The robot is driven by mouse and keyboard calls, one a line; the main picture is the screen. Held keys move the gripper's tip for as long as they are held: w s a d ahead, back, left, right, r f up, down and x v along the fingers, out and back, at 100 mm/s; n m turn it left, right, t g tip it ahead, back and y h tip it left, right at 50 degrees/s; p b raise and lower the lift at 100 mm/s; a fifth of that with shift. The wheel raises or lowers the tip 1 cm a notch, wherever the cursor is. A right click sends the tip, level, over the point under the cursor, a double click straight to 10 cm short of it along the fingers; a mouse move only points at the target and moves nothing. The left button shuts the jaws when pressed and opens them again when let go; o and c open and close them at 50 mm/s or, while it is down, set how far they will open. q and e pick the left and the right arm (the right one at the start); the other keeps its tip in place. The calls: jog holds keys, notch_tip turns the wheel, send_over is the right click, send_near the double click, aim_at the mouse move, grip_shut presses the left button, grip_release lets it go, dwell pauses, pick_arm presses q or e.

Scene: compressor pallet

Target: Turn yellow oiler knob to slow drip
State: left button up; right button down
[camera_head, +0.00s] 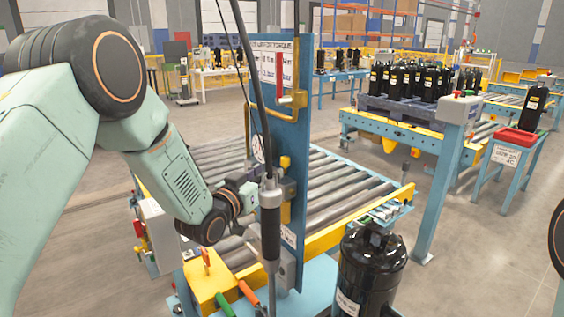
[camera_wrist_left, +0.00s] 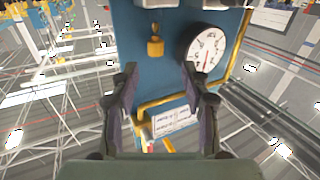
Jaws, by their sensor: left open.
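The yellow oiler knob (camera_head: 285,162) sits on the right part of the blue upright panel (camera_head: 293,132). In the left wrist view the knob (camera_wrist_left: 155,46) shows in front of the blue panel, below a pale housing (camera_wrist_left: 155,4). My left gripper (camera_head: 244,192) is at the panel's left edge in the head view, partly hidden. In the wrist view its two dark fingers (camera_wrist_left: 160,80) are apart and empty. The knob appears beyond the fingertips, between their lines, with no contact visible. My right gripper is not in view.
A round white gauge (camera_wrist_left: 205,48) is close to the right finger in the wrist view. A hanging black tool (camera_head: 270,225) and its cable stand before the panel. A black compressor (camera_head: 371,270) is at the front. A roller conveyor (camera_head: 340,190) runs behind.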

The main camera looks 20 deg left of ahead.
aim_at(283, 160)
pick_arm(q)
jog(key=shift+d+r+p+x, duration=0.1)
jog(key=shift+d+r+x, duration=0.1)
jog(key=shift+x, duration=0.9)
jog(key=shift+d+r+p+x, duration=0.1)
jog(key=shift+d+x, duration=0.1)
jog(key=shift+x, duration=0.85)
jog(key=shift+d+r+p+x, duration=0.1)
jog(key=shift+d+r+x, duration=0.05)
jog(key=shift+x, duration=0.95)
jog(key=shift+w+a+f, duration=0.25)
jog(key=shift+a+f, duration=0.1)
jog(key=shift+f, duration=0.05)
jog(key=c, duration=0.4)
jog(key=shift+s+d+r, duration=0.15)
jog(key=shift+d+r, duration=0.05)
jog(key=shift+d, duration=0.05)
jog(key=c, duration=0.4)
jog(key=shift+c, duration=0.8)
jog(key=shift+a, duration=0.15)
grip_shut()
